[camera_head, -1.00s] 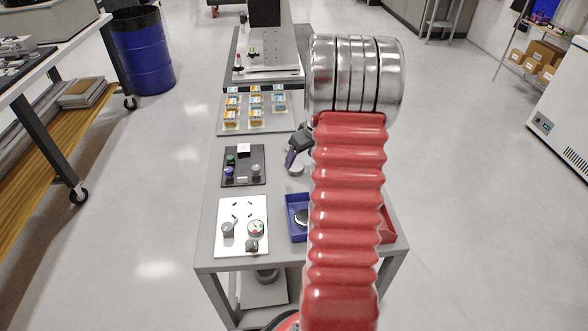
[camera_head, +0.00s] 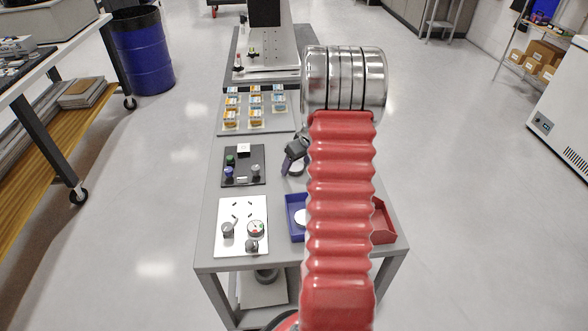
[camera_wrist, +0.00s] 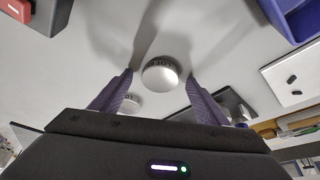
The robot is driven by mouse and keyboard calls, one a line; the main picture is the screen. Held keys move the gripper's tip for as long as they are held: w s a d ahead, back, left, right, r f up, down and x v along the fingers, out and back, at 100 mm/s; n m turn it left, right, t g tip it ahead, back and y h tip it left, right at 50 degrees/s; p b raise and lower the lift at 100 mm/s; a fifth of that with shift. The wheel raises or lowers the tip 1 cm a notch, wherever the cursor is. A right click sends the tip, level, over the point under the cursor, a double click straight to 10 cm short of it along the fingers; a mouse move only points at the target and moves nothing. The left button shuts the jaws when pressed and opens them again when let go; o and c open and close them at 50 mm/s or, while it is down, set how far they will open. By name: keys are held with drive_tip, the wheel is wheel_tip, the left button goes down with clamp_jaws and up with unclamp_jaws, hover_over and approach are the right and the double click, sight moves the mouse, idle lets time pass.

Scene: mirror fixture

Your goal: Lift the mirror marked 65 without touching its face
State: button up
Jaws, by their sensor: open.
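In the wrist view a round pale disc (camera_wrist: 160,73) with small dark lettering on its rim lies on the grey table, seen between the tips of my gripper (camera_wrist: 159,75). I cannot read the lettering surely as 65. The purple fingers are open, one on each side, and I see no contact. A second disc (camera_wrist: 130,102) lies farther off, behind the left finger. In the head view one disc (camera_head: 297,168) shows beside my gripper (camera_head: 288,163); my arm hides the table to its right.
A blue tray (camera_head: 294,232) holds a round white-looking piece. A red tray (camera_head: 384,232) is partly behind my arm. A black board (camera_head: 243,178) with knobs and a white panel (camera_head: 242,243) with a gauge stand left. Small boxes (camera_head: 256,118) sit farther back.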

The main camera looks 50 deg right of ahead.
sight(297, 168)
drive_tip(key=shift+c, duration=0.4)
drive_tip(key=c, duration=1.1)
drive_tip(key=shift+r, duration=0.15)
wheel_tip(297, 168, up, 10)
idle(0.3)
